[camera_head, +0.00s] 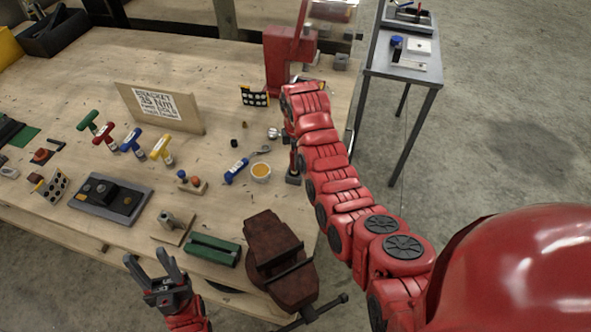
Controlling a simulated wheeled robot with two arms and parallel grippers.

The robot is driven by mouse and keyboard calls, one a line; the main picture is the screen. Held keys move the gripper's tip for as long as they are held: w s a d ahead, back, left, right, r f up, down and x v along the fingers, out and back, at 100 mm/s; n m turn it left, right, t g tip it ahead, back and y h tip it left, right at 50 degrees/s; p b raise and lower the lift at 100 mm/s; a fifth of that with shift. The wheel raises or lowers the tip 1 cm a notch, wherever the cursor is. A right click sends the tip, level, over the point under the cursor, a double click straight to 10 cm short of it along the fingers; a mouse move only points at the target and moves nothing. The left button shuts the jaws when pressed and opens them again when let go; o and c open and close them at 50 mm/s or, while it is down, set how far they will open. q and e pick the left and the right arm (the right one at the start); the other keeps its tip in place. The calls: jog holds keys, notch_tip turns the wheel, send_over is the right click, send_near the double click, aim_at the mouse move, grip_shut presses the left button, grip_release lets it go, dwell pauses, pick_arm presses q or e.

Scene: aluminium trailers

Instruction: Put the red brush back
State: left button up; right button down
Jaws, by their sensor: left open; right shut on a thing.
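I cannot clearly make out a red brush. A small dark block with a thin reddish upright part (293,177) shows just left of my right arm, partly covered by it; I cannot tell whether it is the brush. My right arm reaches in from the lower right over the workbench (225,75). Its gripper is hidden behind the arm links. My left gripper (158,262) is open and empty at the front edge of the bench, fingers pointing up in the picture, left of the green block (215,249).
A dark red vise (275,255) sits at the bench's front right. A red press (285,58) stands behind my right arm. T-handled tools (132,140), a sign board (160,106), a yellow-filled cup (260,172) and a blue tool (236,170) occupy the middle. A grey side table (405,68) stands right.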

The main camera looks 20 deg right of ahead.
jog(key=shift+w+f, duration=0.2)
jog(key=shift+f+p, duration=0.35)
notch_tip(320, 180, down, 2)
jog(key=shift+s+f+p, duration=0.15)
jog(key=shift+f+p, duration=0.05)
jog(key=shift+p, duration=0.45)
jog(key=shift+w+f, duration=0.2)
jog(key=shift+f, duration=0.05)
jog(key=shift+f, duration=0.15)
jog(key=c, duration=0.6)
grip_release()
